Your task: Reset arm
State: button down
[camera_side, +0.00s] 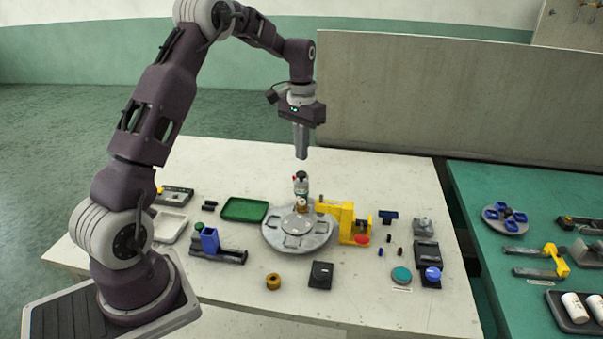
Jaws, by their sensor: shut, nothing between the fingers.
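My gripper (302,154) points straight down above the middle of the white table (350,178). Its fingers are shut with nothing between them. It hangs above a small bottle with a red top (301,184), clear of it. The bottle stands at the back of a round grey turntable (275,236) with several recesses. A small brown-and-white piece (302,205) is in front of the bottle. A yellow fixture (347,220) with a red button (362,239) stands at the turntable's right.
A green tray (244,210) and a blue block on a dark rail (210,240) lie left. A brass ring (273,281) and a black box (321,275) lie in front. A grey partition (430,95) rises behind. A green table (520,190) stands right.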

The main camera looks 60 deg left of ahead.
jog(key=shift+r, duration=0.55)
jog(key=shift+d+r, duration=0.2)
jog(key=s+d+r+m+t, duration=0.2)
jog(key=s+d+r+t, duration=0.1)
jog(key=s+d+r, duration=1.1)
jog(key=s+d+f+t, duration=0.1)
jog(key=s+d, duration=0.3)
jog(key=s, duration=0.3)
jog(key=s+d+f+m+t, duration=0.1)
jog(key=s+d, duration=0.2)
jog(key=s, duration=0.4)
jog(key=shift+s+d+f+t, duration=0.3)
jog(key=shift+s+d+f, duration=0.05)
jog(key=shift+d, duration=0.05)
